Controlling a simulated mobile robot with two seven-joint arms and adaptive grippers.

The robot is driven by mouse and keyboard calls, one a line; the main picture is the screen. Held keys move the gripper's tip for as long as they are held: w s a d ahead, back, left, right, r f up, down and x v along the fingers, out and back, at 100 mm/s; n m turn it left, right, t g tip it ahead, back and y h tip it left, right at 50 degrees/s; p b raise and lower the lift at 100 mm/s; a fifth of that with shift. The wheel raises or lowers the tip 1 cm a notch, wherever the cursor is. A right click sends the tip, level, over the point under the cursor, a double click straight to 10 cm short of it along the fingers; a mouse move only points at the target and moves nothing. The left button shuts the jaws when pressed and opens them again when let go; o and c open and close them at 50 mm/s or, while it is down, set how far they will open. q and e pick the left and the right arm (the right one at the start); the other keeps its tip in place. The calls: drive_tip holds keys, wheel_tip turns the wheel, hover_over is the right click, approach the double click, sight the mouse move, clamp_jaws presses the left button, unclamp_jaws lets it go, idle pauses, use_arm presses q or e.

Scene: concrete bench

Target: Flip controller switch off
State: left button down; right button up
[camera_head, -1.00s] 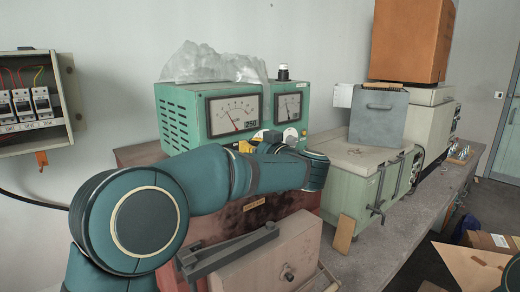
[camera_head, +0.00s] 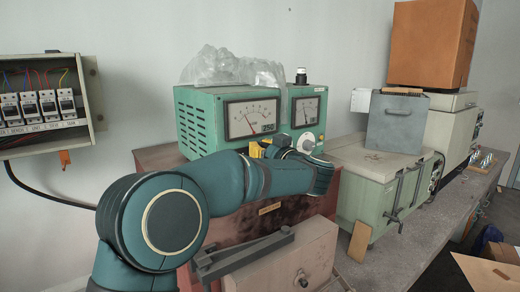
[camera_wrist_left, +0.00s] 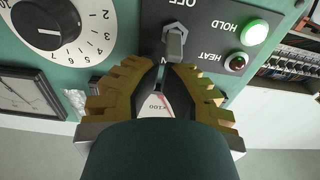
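The controller (camera_head: 208,97) is a green box with two needle meters and a white dial on its front. In the left wrist view its dark switch plate shows upside down, with a metal toggle switch (camera_wrist_left: 175,42) under the word OFF. I cannot tell which way its lever leans. A green HOLD lamp (camera_wrist_left: 254,32) looks lit; the HEAT lamp (camera_wrist_left: 236,62) is dark red. My left gripper (camera_wrist_left: 165,72) has its tips close to the lever, with a narrow gap between the fingers; contact is unclear. In the head view the arm hides the switch. My right gripper is not in view.
Crumpled clear plastic (camera_head: 226,67) lies on the controller. A pale green box (camera_head: 375,176) with a grey metal case (camera_head: 396,124) stands to its right. A reddish box (camera_head: 278,257) is in front, below my arm. An open breaker box (camera_head: 44,95) hangs at left.

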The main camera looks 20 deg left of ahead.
use_arm(q)
drive_tip(key=shift+s+d+f+t+y+b, duration=0.1)
drive_tip(key=shift+d+f+t+y+b, duration=0.25)
drive_tip(key=shift+y+b, duration=0.3)
drive_tip(key=y+b, duration=0.1)
drive_tip(key=f+t+b, duration=0.1)
drive_tip(key=b, duration=0.1)
drive_tip(key=shift+s+d+t+y, duration=0.15)
drive_tip(key=shift+s+t+y, duration=0.1)
drive_tip(key=shift+y, duration=0.1)
idle(0.4)
